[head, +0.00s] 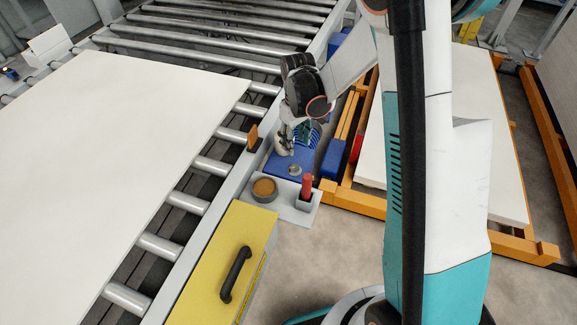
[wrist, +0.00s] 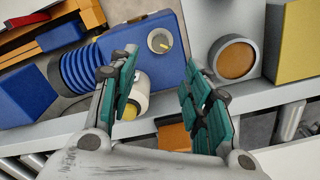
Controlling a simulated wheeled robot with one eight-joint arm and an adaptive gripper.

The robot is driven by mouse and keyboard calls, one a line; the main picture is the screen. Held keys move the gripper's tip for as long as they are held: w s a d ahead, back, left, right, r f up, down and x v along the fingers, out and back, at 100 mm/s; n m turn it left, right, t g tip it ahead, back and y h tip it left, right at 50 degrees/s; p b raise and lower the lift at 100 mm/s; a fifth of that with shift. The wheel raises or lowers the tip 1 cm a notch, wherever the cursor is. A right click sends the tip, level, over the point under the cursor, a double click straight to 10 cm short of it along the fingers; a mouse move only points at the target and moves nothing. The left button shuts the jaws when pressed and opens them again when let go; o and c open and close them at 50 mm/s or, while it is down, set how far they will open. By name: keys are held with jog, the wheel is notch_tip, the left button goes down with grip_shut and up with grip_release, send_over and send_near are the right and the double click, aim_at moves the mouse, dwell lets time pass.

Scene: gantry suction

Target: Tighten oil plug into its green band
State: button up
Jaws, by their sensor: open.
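A blue pump-like block (wrist: 110,62) with a ribbed side lies in the upper left of the wrist view; it also shows in the head view (head: 279,165). A small round grey cap with a yellow mark (wrist: 160,41) sits on its top and looks like the oil plug; it also shows in the head view (head: 295,170). I cannot make out a green band around it. My gripper (wrist: 160,75) is open, its teal-padded fingers apart, with the cap beyond the fingertips. A white cylinder with a yellow end (wrist: 138,98) is partly hidden behind the left finger.
A yellow box with a black handle (head: 222,270) is in front. An orange plate (head: 253,136) stands at the conveyor rail. A white panel (head: 110,150) covers the rollers.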

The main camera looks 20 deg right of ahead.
aim_at(295, 166)
notch_tip(295, 166, down, 12)
jog(key=b, duration=0.3)
jog(key=shift+r, duration=0.2)
grip_shut()
